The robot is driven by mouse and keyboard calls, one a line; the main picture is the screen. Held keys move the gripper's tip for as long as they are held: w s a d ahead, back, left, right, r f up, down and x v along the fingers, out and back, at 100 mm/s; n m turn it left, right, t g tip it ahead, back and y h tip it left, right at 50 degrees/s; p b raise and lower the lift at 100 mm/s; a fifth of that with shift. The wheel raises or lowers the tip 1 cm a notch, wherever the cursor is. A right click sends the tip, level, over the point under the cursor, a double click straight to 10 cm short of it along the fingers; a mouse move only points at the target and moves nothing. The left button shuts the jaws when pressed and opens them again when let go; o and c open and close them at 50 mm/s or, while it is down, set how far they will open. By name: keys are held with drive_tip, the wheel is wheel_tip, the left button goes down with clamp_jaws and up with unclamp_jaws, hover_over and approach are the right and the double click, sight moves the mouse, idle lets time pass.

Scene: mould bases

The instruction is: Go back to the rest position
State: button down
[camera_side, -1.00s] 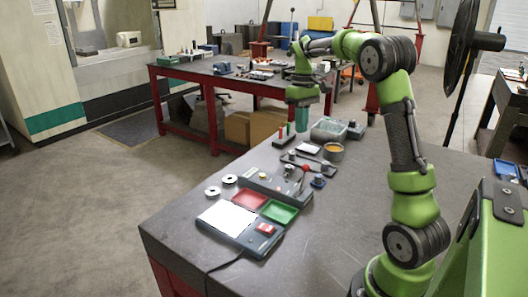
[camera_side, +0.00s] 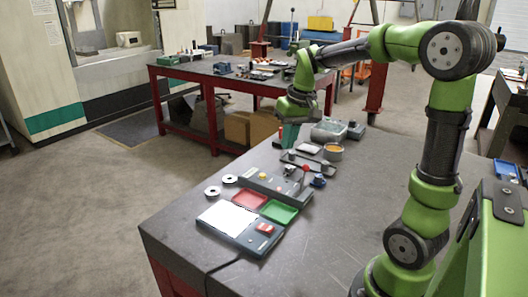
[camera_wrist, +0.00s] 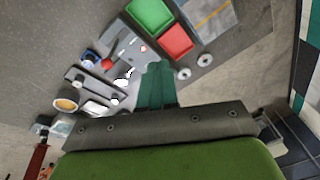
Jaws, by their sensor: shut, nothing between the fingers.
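My gripper (camera_side: 291,135) is in the air above the far left part of the grey workbench (camera_side: 335,222). Its teal fingers are together with nothing between them. In the wrist view the closed gripper fingers (camera_wrist: 157,85) point toward the bench, near the fixture with the red-knobbed lever. The green arm is bent and raised, with its elbow high at the right in the side view.
On the bench are a red tray (camera_side: 250,199), a green tray (camera_side: 279,212), a white-topped panel (camera_side: 228,218), a lever fixture (camera_side: 275,184), two metal rings (camera_side: 213,191), an orange-filled cup (camera_side: 332,152) and a clear bin (camera_side: 328,131). The bench's front right is clear.

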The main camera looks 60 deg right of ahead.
drive_tip(key=s+a+r+n+t, duration=0.1)
drive_tip(key=s+a+t, duration=0.1)
drive_tip(key=s+a, duration=0.3)
drive_tip(key=s+a+t+y, duration=0.1)
drive_tip(key=s+a, duration=0.4)
drive_tip(key=a, duration=0.7)
drive_tip(key=shift+r+n+t+y, duration=0.3)
drive_tip(key=shift+r+n+t, duration=0.1)
drive_tip(key=shift+t, duration=0.5)
